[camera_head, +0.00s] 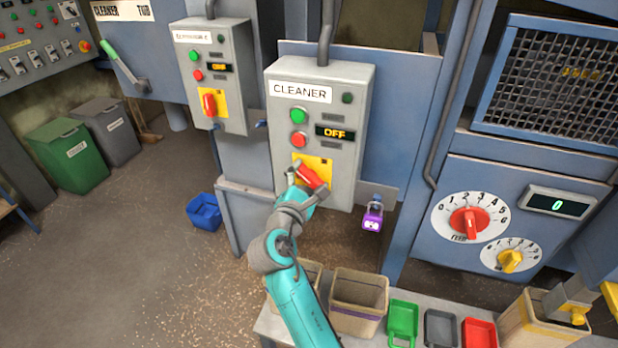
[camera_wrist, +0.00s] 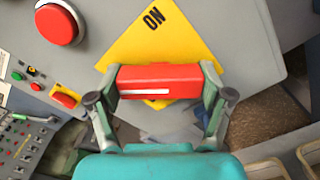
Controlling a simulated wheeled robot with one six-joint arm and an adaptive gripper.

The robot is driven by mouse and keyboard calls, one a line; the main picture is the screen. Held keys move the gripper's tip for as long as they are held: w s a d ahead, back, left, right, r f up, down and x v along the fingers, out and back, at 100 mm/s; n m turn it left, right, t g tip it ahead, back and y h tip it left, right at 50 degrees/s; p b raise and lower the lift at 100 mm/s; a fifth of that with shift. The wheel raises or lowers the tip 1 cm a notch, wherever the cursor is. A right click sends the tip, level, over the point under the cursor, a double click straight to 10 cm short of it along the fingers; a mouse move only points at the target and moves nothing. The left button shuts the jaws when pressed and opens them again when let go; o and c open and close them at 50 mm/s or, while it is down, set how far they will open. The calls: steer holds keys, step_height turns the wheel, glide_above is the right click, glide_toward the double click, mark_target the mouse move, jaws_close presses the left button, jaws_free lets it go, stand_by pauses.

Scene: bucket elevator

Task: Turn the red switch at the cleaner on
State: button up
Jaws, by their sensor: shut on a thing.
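The grey CLEANER box (camera_head: 363,90) shows OFF on its small display (camera_head: 335,133). It has a green button (camera_head: 299,116) and a red button (camera_head: 299,140). The red switch (camera_head: 311,175) sits low on the box on a yellow plate (camera_head: 326,167). Its handle slants from upper left to lower right. My gripper (camera_head: 306,182) is shut on it. In the wrist view the red handle (camera_wrist: 158,76) lies between my two fingers (camera_wrist: 158,88), and the yellow plate (camera_wrist: 160,38) carries the word ON above it. The handle's underside is hidden.
A second grey box (camera_head: 235,75) with a red switch stands to the left. Crates (camera_head: 359,292) and small coloured trays (camera_head: 403,318) stand below.

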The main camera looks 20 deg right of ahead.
steer(key=m, duration=0.5)
steer(key=shift+m, duration=2.5)
steer(key=o, duration=1.1)
steer(key=v, duration=1.2)
steer(key=shift+f, duration=0.1)
